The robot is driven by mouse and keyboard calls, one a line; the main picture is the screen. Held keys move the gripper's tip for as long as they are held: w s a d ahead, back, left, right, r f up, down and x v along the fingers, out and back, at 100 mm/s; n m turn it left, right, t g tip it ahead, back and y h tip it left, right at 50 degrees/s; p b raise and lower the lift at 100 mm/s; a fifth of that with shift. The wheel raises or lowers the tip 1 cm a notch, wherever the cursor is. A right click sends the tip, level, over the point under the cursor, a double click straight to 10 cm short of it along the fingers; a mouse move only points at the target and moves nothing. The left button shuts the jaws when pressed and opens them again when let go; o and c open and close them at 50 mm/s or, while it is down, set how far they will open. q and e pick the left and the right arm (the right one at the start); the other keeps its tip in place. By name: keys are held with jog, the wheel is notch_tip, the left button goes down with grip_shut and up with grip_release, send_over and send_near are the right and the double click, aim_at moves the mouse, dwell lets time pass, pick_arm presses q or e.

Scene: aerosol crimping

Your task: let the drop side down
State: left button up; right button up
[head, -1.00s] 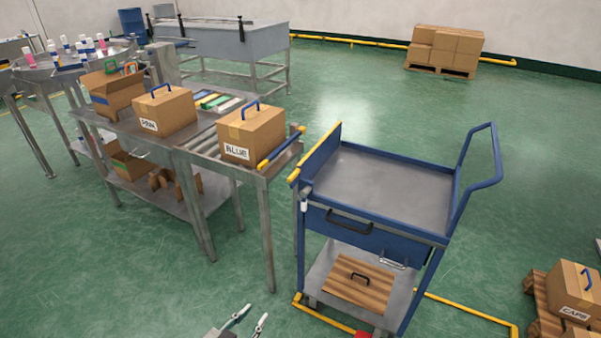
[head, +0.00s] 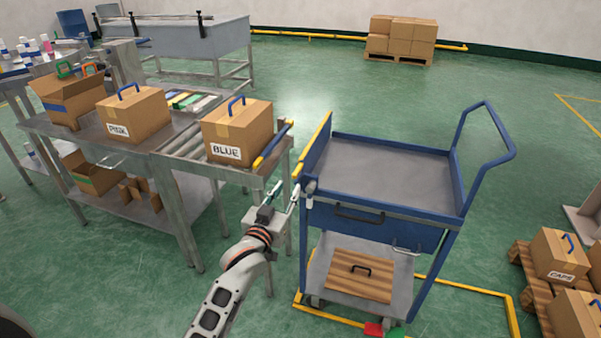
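The blue cart (head: 385,222) stands in the middle. Its drop side (head: 317,152) is the blue left panel with a yellow top edge, and it stands upright beside the cart's grey top tray (head: 390,170). A small grey latch-like part (head: 310,187) sits at its near corner. My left gripper (head: 286,190) is just left of that corner with its two fingers apart and nothing between them. I cannot tell whether a fingertip touches the cart. My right gripper is not in view.
The roller table (head: 190,150) stands close on the left, with a BLUE box (head: 238,130) and a yellow-ended blue bar (head: 273,143) at its end. A narrow gap separates it from the cart. A wooden panel (head: 358,275) lies on the lower shelf. CAPS boxes (head: 556,257) stand right.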

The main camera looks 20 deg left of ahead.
aim_at(294, 177)
pick_arm(q)
jog(key=shift+w+r, duration=0.45)
jog(key=shift+w, duration=0.15)
jog(key=shift+w+d, duration=0.1)
jog(key=shift+w, duration=0.25)
jog(key=shift+w+d+b, duration=0.15)
jog(key=shift+w+b, duration=0.5)
jog(key=shift+w, duration=2.75)
grip_shut()
